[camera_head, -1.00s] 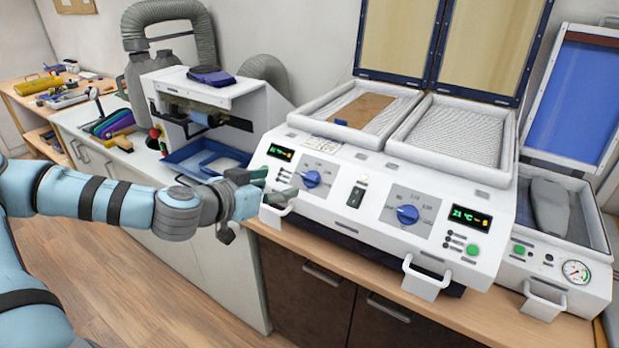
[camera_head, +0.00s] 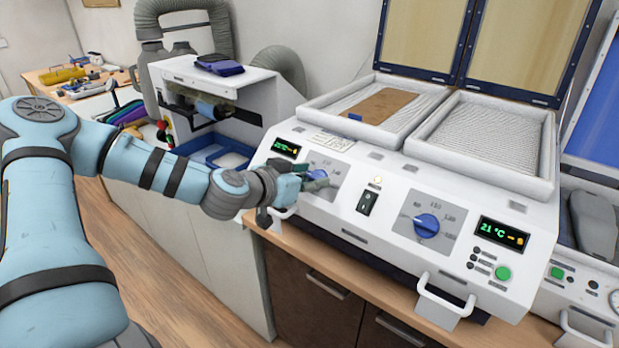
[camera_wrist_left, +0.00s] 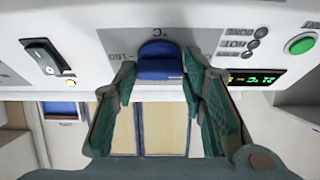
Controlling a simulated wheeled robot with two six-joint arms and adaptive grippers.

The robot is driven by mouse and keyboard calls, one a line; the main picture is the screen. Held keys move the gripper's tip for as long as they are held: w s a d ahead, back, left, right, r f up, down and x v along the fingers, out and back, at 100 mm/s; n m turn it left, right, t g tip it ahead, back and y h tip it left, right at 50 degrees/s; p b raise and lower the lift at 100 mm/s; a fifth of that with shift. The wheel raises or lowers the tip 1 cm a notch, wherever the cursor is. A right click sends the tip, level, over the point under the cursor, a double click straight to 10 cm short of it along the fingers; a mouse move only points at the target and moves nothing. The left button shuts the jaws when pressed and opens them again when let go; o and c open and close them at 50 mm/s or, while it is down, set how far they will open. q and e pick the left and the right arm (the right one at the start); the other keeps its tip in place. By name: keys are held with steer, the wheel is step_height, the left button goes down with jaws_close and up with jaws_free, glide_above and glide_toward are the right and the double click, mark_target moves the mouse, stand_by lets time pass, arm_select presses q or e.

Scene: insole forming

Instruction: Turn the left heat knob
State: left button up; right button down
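The left heat knob is a blue dial on the left half of the machine's white front panel. In the head view my left gripper (camera_head: 304,190) is at this knob and mostly covers it. In the left wrist view the blue knob (camera_wrist_left: 160,62) sits between the two green-grey fingers of my left gripper (camera_wrist_left: 160,75), one finger on each side. The fingers look open around it, with little space beside the knob; I cannot tell whether they touch it. A second blue knob (camera_head: 427,225) is on the right half of the panel, uncovered. My right gripper is not in view.
A black rocker switch (camera_head: 367,202) is between the knobs. The left display (camera_head: 286,148) is lit, and the right display (camera_head: 502,236) reads 21 °C. White handles, one at the front right (camera_head: 445,302), stick out below the panel. Two mesh-topped trays are behind it.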

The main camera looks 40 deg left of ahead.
arm_select(q)
steer(key=shift+c, duration=0.8)
